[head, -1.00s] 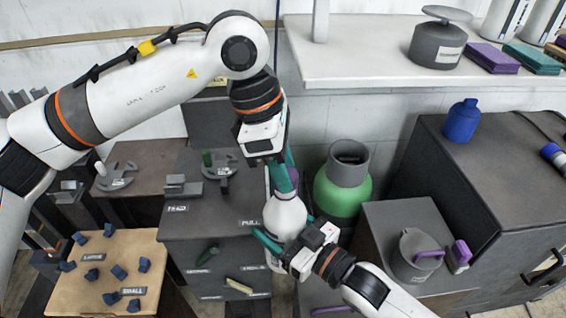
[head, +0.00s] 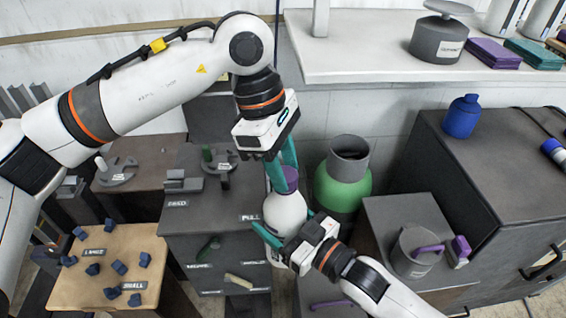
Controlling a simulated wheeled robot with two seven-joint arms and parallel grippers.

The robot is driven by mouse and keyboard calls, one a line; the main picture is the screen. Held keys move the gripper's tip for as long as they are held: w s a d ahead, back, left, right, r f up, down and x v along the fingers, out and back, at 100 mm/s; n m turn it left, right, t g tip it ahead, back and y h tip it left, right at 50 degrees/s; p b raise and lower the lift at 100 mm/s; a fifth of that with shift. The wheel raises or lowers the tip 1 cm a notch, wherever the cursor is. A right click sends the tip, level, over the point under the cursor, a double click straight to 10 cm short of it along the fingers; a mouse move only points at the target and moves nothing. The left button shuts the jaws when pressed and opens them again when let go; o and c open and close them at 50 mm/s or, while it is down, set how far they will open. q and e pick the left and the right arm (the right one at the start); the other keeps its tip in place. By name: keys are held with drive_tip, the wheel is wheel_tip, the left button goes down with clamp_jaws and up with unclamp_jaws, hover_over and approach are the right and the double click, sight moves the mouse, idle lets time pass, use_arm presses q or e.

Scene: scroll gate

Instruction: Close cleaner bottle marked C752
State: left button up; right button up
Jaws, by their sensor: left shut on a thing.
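The white cleaner bottle (head: 285,214) stands upright in front of the drawer cabinet; I cannot read a marking on it. A purple cap (head: 290,178) is at the top of its neck; whether it is fully seated I cannot tell. My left gripper (head: 282,178) comes from above, its teal fingers shut on the cap. My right gripper (head: 287,228) comes from the lower right, its teal fingers on either side of the bottle's body and seemingly shut on it. The bottle's lower part is partly hidden by the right gripper.
A green canister with a grey collar (head: 342,188) stands close behind the bottle at the right. A grey mug-like container (head: 411,254) is on the right cabinet. A wooden table (head: 75,285) with several blue pieces is at the lower left. A white shelf (head: 380,66) runs above.

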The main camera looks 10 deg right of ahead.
use_arm(q)
drive_tip(key=m, duration=0.3)
drive_tip(key=shift+w+d+m+g+y, duration=0.1)
drive_tip(key=shift+m+g+y, duration=0.3)
drive_tip(key=m+y, duration=0.1)
drive_tip(key=m, duration=0.3)
drive_tip(key=shift+g, duration=0.3)
drive_tip(key=m+y, duration=0.1)
drive_tip(key=m, duration=0.3)
drive_tip(key=shift+d, duration=0.1)
drive_tip(key=m+y, duration=0.1)
drive_tip(key=m, duration=0.2)
drive_tip(key=shift+w+m, duration=0.1)
drive_tip(key=shift+m, duration=0.3)
drive_tip(key=m+t+y, duration=0.1)
drive_tip(key=m, duration=0.5)
drive_tip(key=shift+d, duration=0.1)
drive_tip(key=m+t+y, duration=0.1)
drive_tip(key=m, duration=0.4)
drive_tip(key=shift+m, duration=0.4)
drive_tip(key=o, duration=0.9)
drive_tip(key=shift+c, duration=0.4)
